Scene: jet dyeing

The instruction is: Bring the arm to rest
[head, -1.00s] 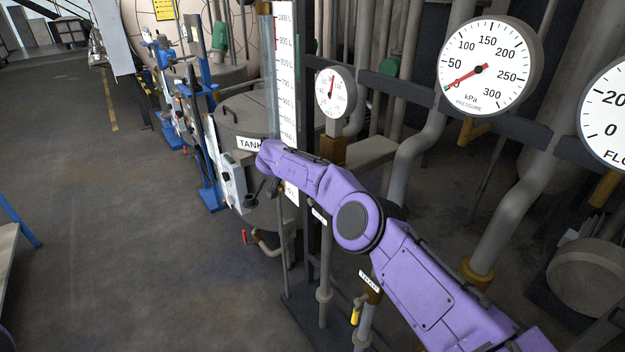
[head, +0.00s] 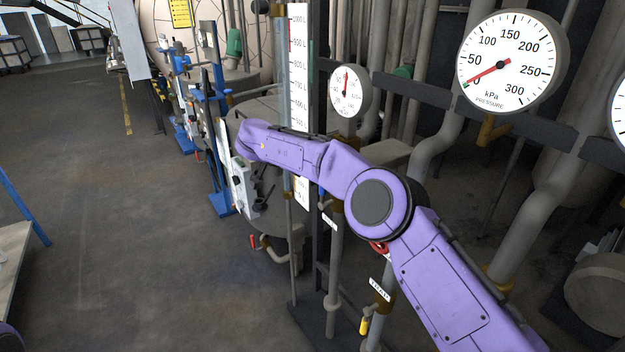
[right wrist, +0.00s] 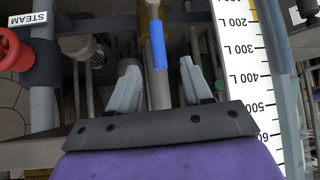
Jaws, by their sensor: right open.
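My right arm, purple, reaches in from the lower right of the head view toward the tank gauge area; its gripper is hidden there behind the arm. In the right wrist view my right gripper (right wrist: 160,82) is open, its two grey fingers apart. A blue-handled valve (right wrist: 158,46) on a pipe shows between and beyond the fingers; I cannot tell how far off it is. No object is held between the fingers. My left gripper is not in view.
A level scale (head: 299,70) stands behind the arm, with a small dial (head: 350,92) and a pressure gauge (head: 512,62) to its right. A red valve handle (right wrist: 10,50) sits beside the STEAM label. Open floor (head: 130,230) lies to the left. A table edge (head: 12,250) is at far left.

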